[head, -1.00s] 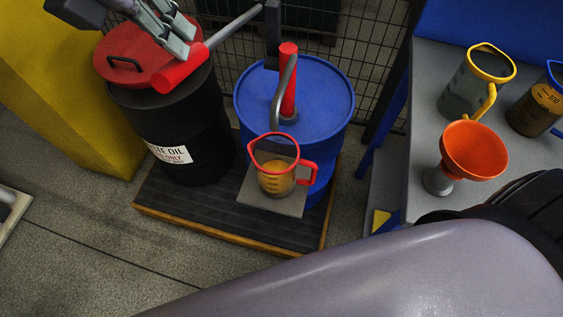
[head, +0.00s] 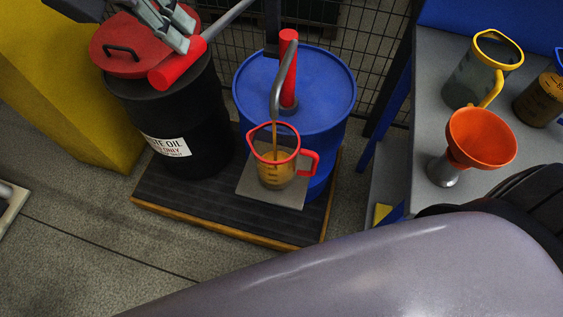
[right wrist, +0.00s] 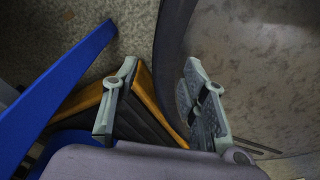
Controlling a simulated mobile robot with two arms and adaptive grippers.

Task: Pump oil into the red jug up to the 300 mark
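The red-rimmed jug (head: 273,165) stands on a grey plate (head: 262,197) in front of the blue drum (head: 325,92). A thin stream of oil falls from the pump spout (head: 276,101) into it. Amber oil fills its lower part; the marks are too small to read. The pump lever's red grip (head: 178,63) hangs over the black drum. My left gripper (head: 184,33) is at this grip, fingertips against or just above it. Its fingers look apart, with nothing visible between them. My right gripper (right wrist: 160,112) is open and empty in the right wrist view.
A black waste oil drum (head: 190,130) with a red lid (head: 130,48) stands left of the blue drum on a dark pallet (head: 185,212). A grey bench (head: 425,75) at right holds a yellow-rimmed jug (head: 475,85), an orange funnel (head: 480,140) and a blue-handled jug (head: 540,100).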

